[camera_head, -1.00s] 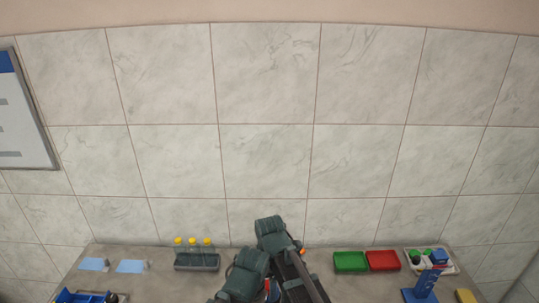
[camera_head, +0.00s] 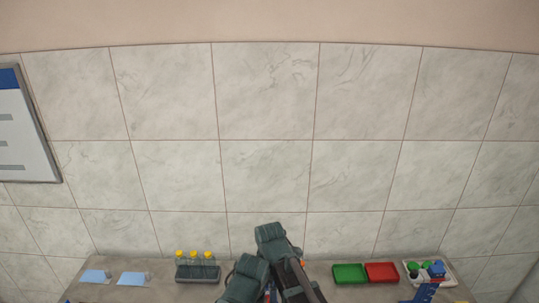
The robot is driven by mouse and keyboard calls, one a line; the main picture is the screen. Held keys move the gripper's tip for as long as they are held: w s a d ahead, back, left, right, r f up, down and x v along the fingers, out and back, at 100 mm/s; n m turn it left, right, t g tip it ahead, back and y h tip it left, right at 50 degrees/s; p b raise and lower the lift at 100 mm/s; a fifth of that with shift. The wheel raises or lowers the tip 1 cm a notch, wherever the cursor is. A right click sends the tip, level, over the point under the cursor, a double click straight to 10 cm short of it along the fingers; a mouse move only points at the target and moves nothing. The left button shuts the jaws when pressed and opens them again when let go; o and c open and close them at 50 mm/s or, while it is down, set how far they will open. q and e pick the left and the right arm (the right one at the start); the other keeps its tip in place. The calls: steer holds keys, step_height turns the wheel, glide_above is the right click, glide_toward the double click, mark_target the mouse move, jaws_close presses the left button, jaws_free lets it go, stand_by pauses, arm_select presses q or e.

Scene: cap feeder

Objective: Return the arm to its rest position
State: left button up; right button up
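Dark green-grey arm links of mine rise at the bottom centre of the head view, folded close together in front of the table. Which of my two arms they belong to I cannot tell for sure. No fingertips of either gripper show. The lower parts of the arm run out of the bottom edge of the picture.
On the table, a grey rack (camera_head: 198,279) holds yellow-capped bottles (camera_head: 194,256). Light blue pieces (camera_head: 132,279) lie to its left. A green tray (camera_head: 349,274), a red tray (camera_head: 381,273) and a white tray (camera_head: 446,281) with green and blue items stand right. Tiled wall behind.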

step_height(320, 180, up, 2)
steer(key=shift+r+p, duration=0.1)
steer(key=shift+p, duration=0.6)
step_height(320, 180, down, 8)
steer(key=b, duration=0.7)
steer(key=shift+r+b, duration=0.15)
steer(key=shift+b, duration=0.2)
steer(key=shift+r+m+p, duration=0.25)
steer(key=shift+m+p, duration=0.05)
steer(key=m, duration=0.4)
steer(key=n, duration=0.7)
steer(key=m, duration=0.4)
steer(key=shift+m, duration=0.4)
steer(key=m, duration=0.4)
steer(key=shift+r+m, duration=0.1)
steer(key=shift+m, duration=0.2)
